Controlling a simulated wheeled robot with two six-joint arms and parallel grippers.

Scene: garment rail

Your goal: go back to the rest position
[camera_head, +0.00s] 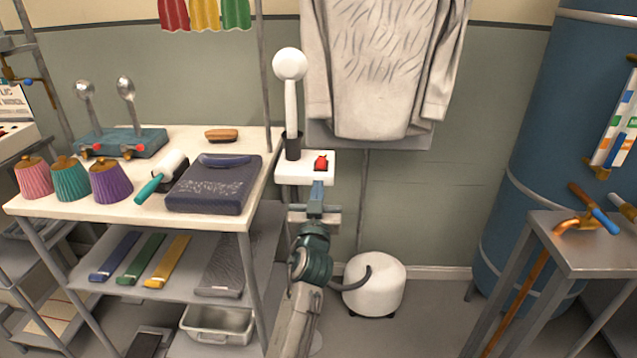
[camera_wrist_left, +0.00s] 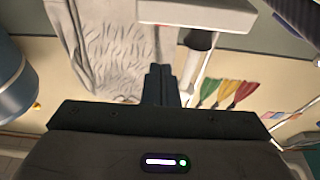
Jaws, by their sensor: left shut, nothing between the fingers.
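My left gripper (camera_head: 317,190) is in front of the small white shelf of the steamer stand, its fingertips close below a red knob (camera_head: 321,162). I cannot tell whether they touch it. In the left wrist view the fingers (camera_wrist_left: 160,72) are together with nothing between them. The white shelf (camera_wrist_left: 205,12) shows just beyond the fingertips. My right gripper does not show in either view.
A table (camera_head: 140,212) on the left holds a folded dark garment (camera_head: 215,188), a lint roller (camera_head: 170,165) and coloured pleated cups. A grey garment (camera_head: 385,70) hangs behind. A white steamer base (camera_head: 375,290) stands on the floor. A blue tank (camera_head: 560,130) and metal table (camera_head: 590,245) are right.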

